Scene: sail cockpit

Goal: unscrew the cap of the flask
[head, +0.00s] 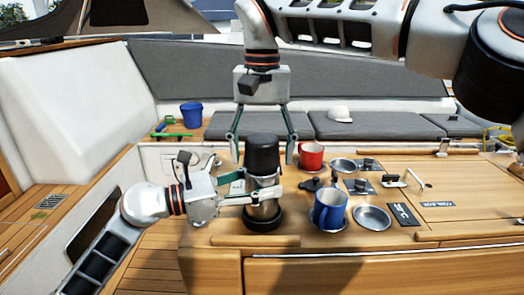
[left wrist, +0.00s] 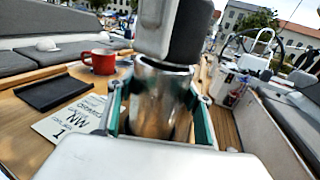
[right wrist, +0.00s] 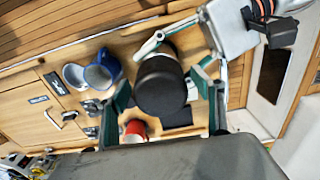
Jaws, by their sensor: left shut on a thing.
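The flask (head: 264,209) stands upright on the wooden counter, with a steel body, a black base and a tall black cap (head: 263,153) on top. My left gripper (head: 258,190) is shut on the steel body, below the cap; the left wrist view shows its fingers on either side of the body (left wrist: 160,100). My right gripper (head: 262,150) points down from above, open, one finger on each side of the cap with a gap to it. The right wrist view shows the cap (right wrist: 162,88) from above between the spread fingers.
Close to the right stand a blue mug (head: 328,212), a red mug (head: 311,157), a metal dish (head: 372,218) and a small black lidded item (head: 312,184). A dark plate (head: 404,214) lies farther right. Grey cushions (head: 365,125) and a blue bucket (head: 191,115) are behind.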

